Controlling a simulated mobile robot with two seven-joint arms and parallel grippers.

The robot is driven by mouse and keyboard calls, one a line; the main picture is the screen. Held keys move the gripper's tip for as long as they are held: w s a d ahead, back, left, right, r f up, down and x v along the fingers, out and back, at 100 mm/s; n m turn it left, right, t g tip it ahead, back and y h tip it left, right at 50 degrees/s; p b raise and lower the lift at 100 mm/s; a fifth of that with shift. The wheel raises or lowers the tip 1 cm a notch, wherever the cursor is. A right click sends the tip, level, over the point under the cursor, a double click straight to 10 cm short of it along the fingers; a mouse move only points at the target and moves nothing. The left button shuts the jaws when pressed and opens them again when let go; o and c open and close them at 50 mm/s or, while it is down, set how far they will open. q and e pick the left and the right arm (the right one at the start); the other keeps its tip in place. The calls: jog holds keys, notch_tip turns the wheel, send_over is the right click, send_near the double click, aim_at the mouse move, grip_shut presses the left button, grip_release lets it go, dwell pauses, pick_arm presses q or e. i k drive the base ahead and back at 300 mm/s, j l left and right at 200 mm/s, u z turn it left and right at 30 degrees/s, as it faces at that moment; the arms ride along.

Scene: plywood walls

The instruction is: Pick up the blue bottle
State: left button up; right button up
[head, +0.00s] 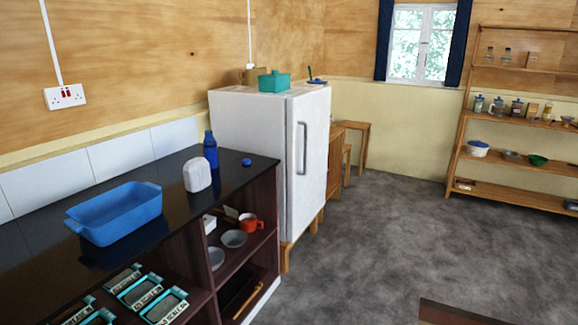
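The blue bottle (210,150) stands upright on the dark countertop (170,172), near its far end and close to the tiled wall. A white rounded object (197,175) stands just in front of it and hides part of its lower side. A small blue round item (246,162) lies on the counter to the right of the bottle. Neither of my grippers is in the head view.
A blue tray (117,213) sits on the counter in the foreground. Below are shelves with bowls (234,239) and a red mug (249,223). A white fridge (270,150) stands beyond the counter. Open grey floor (400,240) lies to the right, before a wooden shelf unit (520,127).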

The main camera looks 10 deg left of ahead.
aim_at(210, 143)
jog(key=i+l+u, duration=0.15)
jog(key=i+u, duration=0.3)
jog(key=i+l+u, duration=0.2)
jog(key=u, duration=0.25)
jog(key=i+l+u, duration=0.6)
jog(key=l+u, duration=0.25)
jog(key=i+l+u, duration=0.2)
jog(key=l+u, duration=0.15)
jog(key=l, duration=0.3)
